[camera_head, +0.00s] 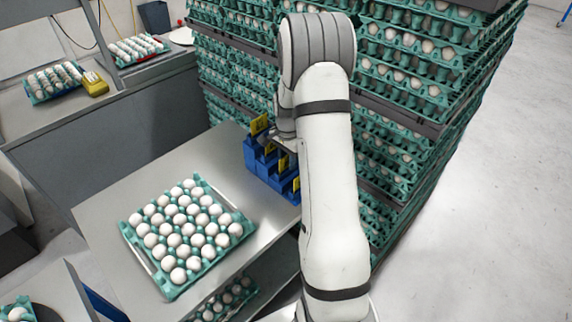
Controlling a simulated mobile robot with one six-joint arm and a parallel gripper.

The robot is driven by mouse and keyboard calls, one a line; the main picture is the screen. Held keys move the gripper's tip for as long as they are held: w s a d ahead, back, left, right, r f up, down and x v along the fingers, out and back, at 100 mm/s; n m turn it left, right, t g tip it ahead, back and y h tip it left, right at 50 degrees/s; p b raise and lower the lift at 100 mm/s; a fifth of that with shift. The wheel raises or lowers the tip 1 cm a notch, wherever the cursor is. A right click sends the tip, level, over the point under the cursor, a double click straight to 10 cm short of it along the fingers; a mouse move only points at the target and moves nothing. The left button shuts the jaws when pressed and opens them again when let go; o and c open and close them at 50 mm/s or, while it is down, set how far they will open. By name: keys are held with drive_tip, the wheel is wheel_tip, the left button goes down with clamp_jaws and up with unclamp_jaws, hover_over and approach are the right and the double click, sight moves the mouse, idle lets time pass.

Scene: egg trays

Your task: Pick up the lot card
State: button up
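Several yellow lot cards stand upright in a stepped blue holder (251,158) on the metal table. The rearmost yellow card (259,124) stands highest; a middle card (283,162) and a front card (296,184) sit lower. My gripper (268,140) is at the holder, close to the rear cards. It is small and partly hidden by my arm, so I cannot tell whether its fingers are apart or touch a card. The right side of the holder is hidden behind my arm.
A teal tray (160,277) of white eggs lies on the metal table (110,190), left of the holder. Tall stacks of egg trays (410,80) stand close behind and right of it. A yellow device (95,84) lies on the back-left counter.

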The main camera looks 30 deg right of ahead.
clamp_jaws()
idle(0.3)
